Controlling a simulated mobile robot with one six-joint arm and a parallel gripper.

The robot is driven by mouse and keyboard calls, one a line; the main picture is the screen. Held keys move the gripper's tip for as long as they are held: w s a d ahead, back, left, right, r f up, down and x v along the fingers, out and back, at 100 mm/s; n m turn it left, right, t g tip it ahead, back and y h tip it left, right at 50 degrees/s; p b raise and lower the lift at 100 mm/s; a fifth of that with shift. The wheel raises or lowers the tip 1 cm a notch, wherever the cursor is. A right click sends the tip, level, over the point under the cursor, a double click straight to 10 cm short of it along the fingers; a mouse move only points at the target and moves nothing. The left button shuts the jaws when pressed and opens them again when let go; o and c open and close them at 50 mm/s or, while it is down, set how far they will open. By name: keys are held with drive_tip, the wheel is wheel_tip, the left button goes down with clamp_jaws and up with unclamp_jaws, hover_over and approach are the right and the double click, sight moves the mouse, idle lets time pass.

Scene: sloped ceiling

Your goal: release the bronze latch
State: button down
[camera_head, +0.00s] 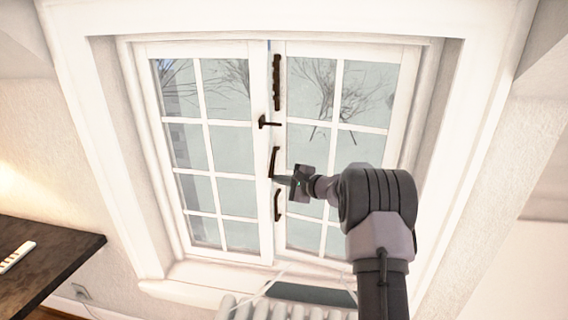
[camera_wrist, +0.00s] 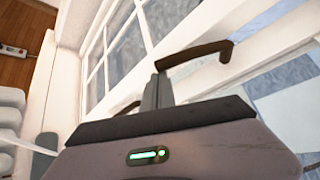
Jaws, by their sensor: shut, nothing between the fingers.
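A closed-looking white window has several dark bronze fittings along its centre stile. The bronze latch cannot be told for certain among them. A slim curved bronze handle (camera_head: 274,160) sits mid-height, and my gripper (camera_head: 279,179) is at its lower end. In the wrist view this handle (camera_wrist: 200,52) runs from the fingertips to the upper right, where it bends down to the frame. My gripper (camera_wrist: 157,92) is shut and empty, its tips at or against the handle's near end; contact is unclear. A T-shaped bronze piece (camera_head: 268,122) is above, and another curved handle (camera_head: 278,205) below.
A long bronze fitting (camera_head: 277,82) is at the top of the stile. A white radiator (camera_head: 270,309) stands under the sill, and a dark tabletop (camera_head: 40,262) is at the left. The air before the window's left half is clear.

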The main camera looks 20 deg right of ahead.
sight(271, 176)
drive_tip(key=r+m+p, duration=0.1)
drive_tip(key=p, duration=0.1)
drive_tip(key=s+a+r+g+p, duration=0.1)
drive_tip(key=p, duration=0.2)
drive_tip(key=shift+s+a+r+m+g+y, duration=0.15)
drive_tip(key=shift+s+a+m+g+y, duration=0.15)
drive_tip(key=shift+m, duration=0.1)
drive_tip(key=shift+s+a+r+m+g+y+p, duration=0.45)
drive_tip(key=shift+r+m+p, duration=0.25)
drive_tip(key=shift+p, duration=0.95)
drive_tip(key=shift+s+a+r+m+g+y+p, duration=0.35)
drive_tip(key=shift+r+m+g+p, duration=0.3)
drive_tip(key=shift+p, duration=1.05)
drive_tip(key=shift+s+a+r+m+g+y+p, duration=0.4)
drive_tip(key=shift+r+m+p, duration=0.35)
drive_tip(key=shift+p, duration=0.9)
drive_tip(key=shift+r, duration=0.2)
drive_tip(key=shift+r, duration=0.1)
